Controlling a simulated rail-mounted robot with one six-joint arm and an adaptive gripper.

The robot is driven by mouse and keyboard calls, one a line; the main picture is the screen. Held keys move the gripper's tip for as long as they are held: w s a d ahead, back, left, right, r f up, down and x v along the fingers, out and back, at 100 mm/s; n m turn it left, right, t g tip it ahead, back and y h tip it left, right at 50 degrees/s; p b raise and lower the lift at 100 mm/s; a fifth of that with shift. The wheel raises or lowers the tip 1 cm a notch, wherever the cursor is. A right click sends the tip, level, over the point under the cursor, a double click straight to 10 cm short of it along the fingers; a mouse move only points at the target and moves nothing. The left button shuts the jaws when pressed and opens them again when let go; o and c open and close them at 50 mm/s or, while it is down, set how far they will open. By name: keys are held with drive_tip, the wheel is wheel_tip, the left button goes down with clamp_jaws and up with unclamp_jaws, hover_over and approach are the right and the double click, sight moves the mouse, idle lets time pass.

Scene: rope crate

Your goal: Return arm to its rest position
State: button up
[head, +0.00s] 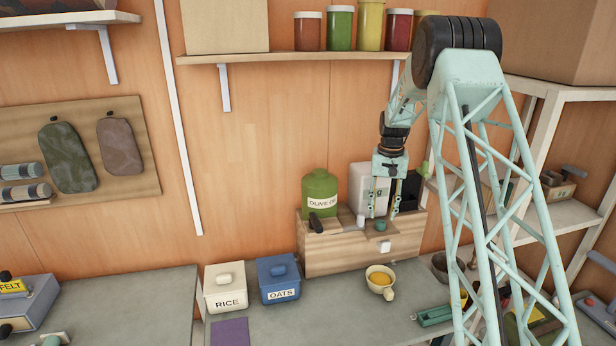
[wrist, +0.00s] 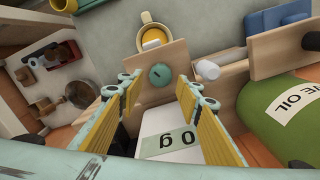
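My arm reaches down from the upper right in the head view. My gripper (head: 384,212) hangs with its fingers pointing down, near the top of a wooden box (head: 335,255) by the back wall. In the wrist view the two yellow-padded fingers (wrist: 157,92) stand apart. Nothing is visibly held between them. A white container with a label (wrist: 170,142) shows beyond the gap, and a round teal knob (wrist: 160,76) shows past the fingertips. The exact clearance to these things cannot be told.
A green olive oil container (head: 319,190) stands on the box, left of my gripper. A yellow-filled cup (head: 380,281), a rice canister (head: 225,289) and an oats canister (head: 278,278) stand on the counter. A shelf (head: 290,57) with jars is above; a white rack (head: 570,217) stands right.

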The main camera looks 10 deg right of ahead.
drive_tip(key=s+a+r+n+t+b, duration=0.1)
drive_tip(key=s+a+r+b, duration=0.1)
drive_tip(key=s+a+r, duration=0.55)
drive_tip(key=s+a+r+b, duration=0.2)
drive_tip(key=s+a+r, duration=0.2)
drive_tip(key=s+r, duration=0.5)
drive_tip(key=s+a+r+n+t+b, duration=0.1)
drive_tip(key=s+a+r+b, duration=0.1)
drive_tip(key=s+a+r, duration=0.45)
drive_tip(key=s+a+r+n+t+b, duration=0.1)
drive_tip(key=s+a, duration=0.2)
drive_tip(key=s, duration=0.8)
drive_tip(key=s+a+r+n+b, duration=0.1)
drive_tip(key=s+a+r+b, duration=0.1)
drive_tip(key=s, duration=0.9)
drive_tip(key=s+a+f+b, duration=0.1)
drive_tip(key=s+f, duration=0.2)
drive_tip(key=s, duration=0.6)
drive_tip(key=s+a+f+t+b, duration=0.1)
drive_tip(key=s+f, duration=0.3)
drive_tip(key=s, duration=0.5)
drive_tip(key=shift+s+a+f+n+b, duration=0.15)
drive_tip(key=shift+s+a+n+b, duration=0.15)
drive_tip(key=shift+a+n+b, duration=0.25)
idle(1.1)
